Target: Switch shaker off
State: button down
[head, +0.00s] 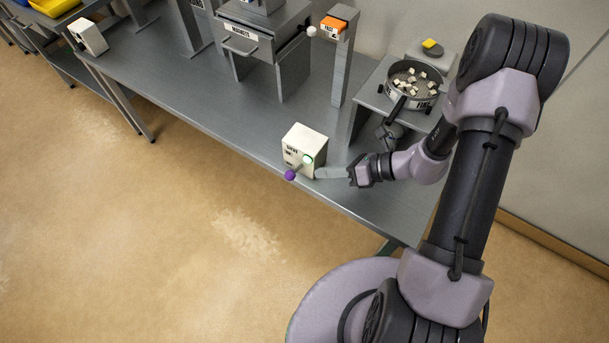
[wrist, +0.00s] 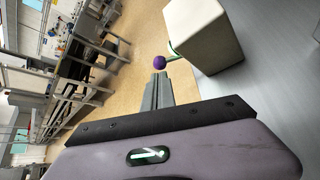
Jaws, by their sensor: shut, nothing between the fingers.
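A cream switch box (head: 303,147) stands near the front edge of the grey bench, with dark lettering too small to read. A lever with a purple ball knob (head: 290,175) sticks out of its front, and a green ring (head: 308,159) glows beside it. In the wrist view the purple knob (wrist: 159,62) is just beyond my fingertips, with a green-tinted stem running to the box (wrist: 204,35). My gripper (head: 318,173) is shut and empty, right of the knob in front of the box. Contact with the knob cannot be told. A round sieve pan (head: 414,84) holds several pale cubes.
A grey cabinet (head: 247,43) and a post with an orange-topped box (head: 338,25) stand behind on the bench. A yellow block (head: 432,46) lies at the back right. Another cream box (head: 89,36) sits far left. The bench left of the switch box is clear.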

aim_at(295, 172)
jog(key=b+x, duration=0.2)
jog(key=x, duration=0.4)
jog(key=shift+a, duration=0.25)
jog(key=shift+w+d+f, duration=0.1)
jog(key=shift+f, duration=0.1)
